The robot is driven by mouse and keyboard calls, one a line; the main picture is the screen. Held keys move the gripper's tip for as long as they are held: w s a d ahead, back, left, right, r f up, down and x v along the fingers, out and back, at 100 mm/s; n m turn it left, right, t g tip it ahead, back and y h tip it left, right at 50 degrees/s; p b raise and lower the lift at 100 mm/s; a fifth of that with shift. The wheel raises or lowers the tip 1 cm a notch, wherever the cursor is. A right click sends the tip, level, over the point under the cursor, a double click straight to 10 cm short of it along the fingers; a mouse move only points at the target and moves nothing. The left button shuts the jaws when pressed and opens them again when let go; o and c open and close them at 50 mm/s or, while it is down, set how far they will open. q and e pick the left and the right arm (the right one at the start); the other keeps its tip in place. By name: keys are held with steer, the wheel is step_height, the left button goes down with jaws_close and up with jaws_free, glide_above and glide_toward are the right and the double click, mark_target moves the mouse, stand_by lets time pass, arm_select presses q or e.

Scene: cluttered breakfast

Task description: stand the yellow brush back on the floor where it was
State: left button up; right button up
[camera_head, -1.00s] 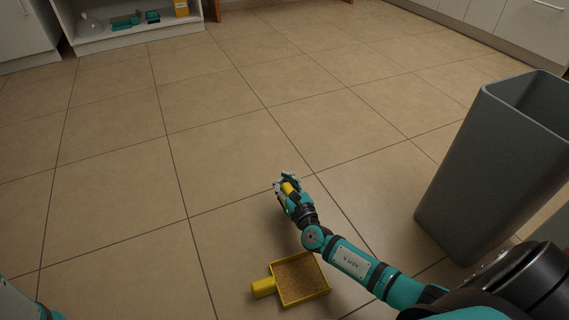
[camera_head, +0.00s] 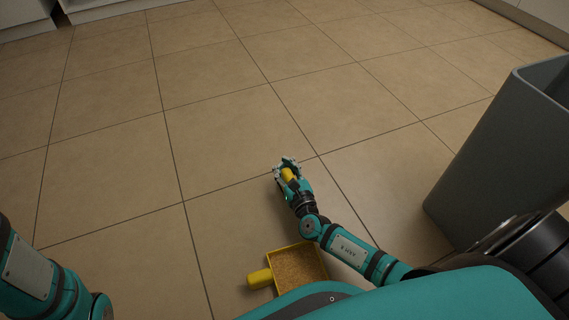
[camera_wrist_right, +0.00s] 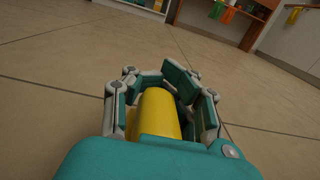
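The yellow brush (camera_head: 288,174) is between the fingers of my right gripper (camera_head: 286,165). In the right wrist view its rounded yellow part (camera_wrist_right: 158,115) lies between the finger pads of the right gripper (camera_wrist_right: 162,90), which are closed around it. The brush's lower end is hidden by the gripper, and I cannot tell whether it touches the floor. The left arm (camera_head: 45,275) shows at the lower left, but its gripper is out of the picture.
A yellow dustpan (camera_head: 296,262) with brown contents lies on the tiles below the right forearm, partly covered by my body. A tall grey bin (camera_head: 505,160) stands at the right. The tiled floor ahead and to the left is clear.

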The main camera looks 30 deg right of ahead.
steer(key=o, duration=0.7)
steer(key=shift+r, duration=0.15)
steer(key=s+p, duration=0.1)
steer(key=s, duration=0.2)
steer(key=s+p, duration=0.2)
steer(key=s, duration=0.2)
steer(key=s+a+p, duration=0.1)
steer(key=s+p, duration=0.1)
steer(key=s, duration=0.2)
steer(key=shift+s, duration=0.5)
